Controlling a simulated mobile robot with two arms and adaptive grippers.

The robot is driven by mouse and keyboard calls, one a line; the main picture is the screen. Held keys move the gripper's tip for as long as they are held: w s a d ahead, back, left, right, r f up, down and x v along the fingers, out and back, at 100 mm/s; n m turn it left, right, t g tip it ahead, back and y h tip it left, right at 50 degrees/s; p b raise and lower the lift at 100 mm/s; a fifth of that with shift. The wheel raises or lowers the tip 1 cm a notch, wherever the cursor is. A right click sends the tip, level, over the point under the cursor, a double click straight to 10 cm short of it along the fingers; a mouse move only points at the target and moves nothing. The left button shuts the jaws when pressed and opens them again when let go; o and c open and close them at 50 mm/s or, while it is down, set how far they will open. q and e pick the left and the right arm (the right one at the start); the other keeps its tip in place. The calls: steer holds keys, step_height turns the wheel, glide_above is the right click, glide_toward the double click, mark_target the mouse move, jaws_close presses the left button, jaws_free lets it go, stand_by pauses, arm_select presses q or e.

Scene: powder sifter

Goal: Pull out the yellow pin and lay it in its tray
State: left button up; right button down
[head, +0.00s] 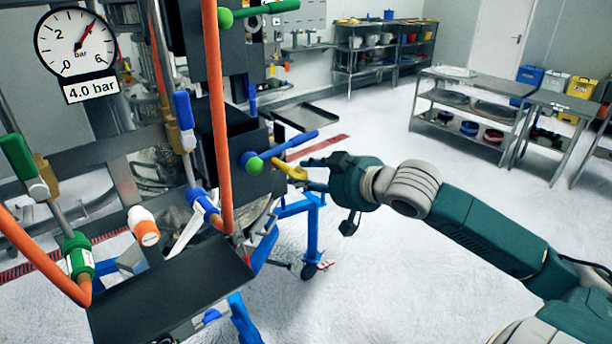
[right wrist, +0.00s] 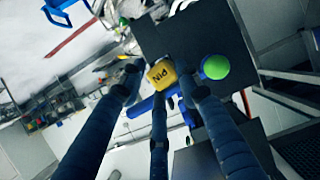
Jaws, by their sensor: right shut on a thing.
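The yellow pin (head: 291,172) shows at the side of a dark box (head: 240,150) on the machine. In the right wrist view its yellow head (right wrist: 161,74), lettered PIN, lies between my fingers against the dark box. My right gripper (head: 308,174) is shut on the pin; its fingers (right wrist: 160,88) also show in the wrist view. I cannot tell how far the pin's shaft sits in the box. A dark tray (head: 170,290) is at the front left and another dark tray (head: 306,117) behind the box; I cannot tell which is the pin's. My left gripper is not in view.
Orange hoses (head: 213,100) and a gauge (head: 76,44) are at the left. Steel shelves (head: 470,105) stand far back.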

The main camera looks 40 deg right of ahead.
steer(key=shift+d, duration=0.1)
steer(key=shift+s+d, duration=0.15)
steer(key=shift+s, duration=0.15)
steer(key=shift+s+r+p, duration=0.1)
steer(key=shift+s+p, duration=0.2)
steer(key=shift+s, duration=0.05)
steer(key=shift+s+d, duration=0.15)
steer(key=shift+s, duration=0.35)
steer(key=shift+s+p, duration=0.85)
steer(key=shift+s, duration=0.25)
steer(key=s+p, duration=0.1)
steer(key=s, duration=0.3)
steer(key=s+p, duration=0.1)
steer(key=s, duration=0.1)
steer(key=shift+d+p, duration=0.25)
steer(key=shift+p, duration=0.1)
steer(key=shift+w, duration=0.1)
